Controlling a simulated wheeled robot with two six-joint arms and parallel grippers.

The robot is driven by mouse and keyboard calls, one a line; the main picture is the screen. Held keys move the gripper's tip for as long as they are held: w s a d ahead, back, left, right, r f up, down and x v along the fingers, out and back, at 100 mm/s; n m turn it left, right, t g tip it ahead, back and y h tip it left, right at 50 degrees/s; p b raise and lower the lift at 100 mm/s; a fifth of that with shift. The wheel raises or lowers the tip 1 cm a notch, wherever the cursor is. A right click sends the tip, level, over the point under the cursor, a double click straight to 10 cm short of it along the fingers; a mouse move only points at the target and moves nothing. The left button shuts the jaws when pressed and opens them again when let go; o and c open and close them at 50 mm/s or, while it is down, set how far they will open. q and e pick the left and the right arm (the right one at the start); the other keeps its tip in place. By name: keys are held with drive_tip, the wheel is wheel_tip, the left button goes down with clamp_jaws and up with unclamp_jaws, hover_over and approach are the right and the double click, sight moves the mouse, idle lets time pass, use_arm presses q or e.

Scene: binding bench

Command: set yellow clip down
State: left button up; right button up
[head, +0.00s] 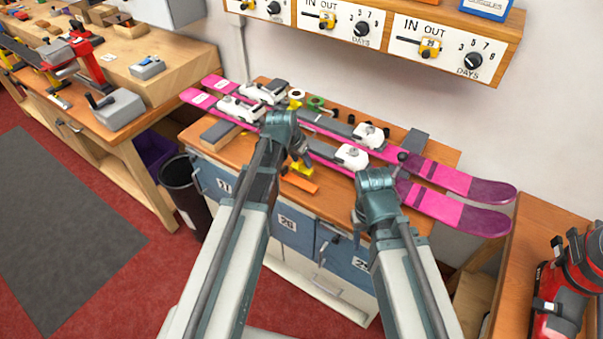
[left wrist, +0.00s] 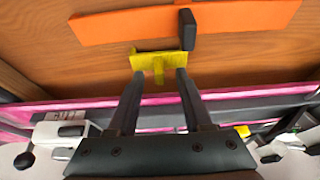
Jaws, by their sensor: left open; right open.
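The yellow clip (left wrist: 158,62) lies on the wooden bench top, just beyond my left fingertips in the left wrist view. It also shows in the head view (head: 300,168), partly hidden by my left gripper (head: 302,156). In the left wrist view my left gripper (left wrist: 159,75) is open, with the clip at the mouth of its jaws; I cannot tell whether a finger touches it. My right gripper (head: 357,232) is open and empty near the bench's front edge, pointing down.
An orange strip (head: 300,184) lies close to the clip, with a black block (left wrist: 187,28) at it. Two pink skis (head: 460,182) with white bindings lie across the bench behind the clip. A wall shelf with dials (head: 362,28) hangs above. Drawers (head: 296,226) are below.

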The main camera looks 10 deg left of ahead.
use_arm(q)
clamp_jaws()
drive_tip(key=shift+r, duration=0.1)
use_arm(e)
drive_tip(key=shift+r, duration=0.1)
idle(0.4)
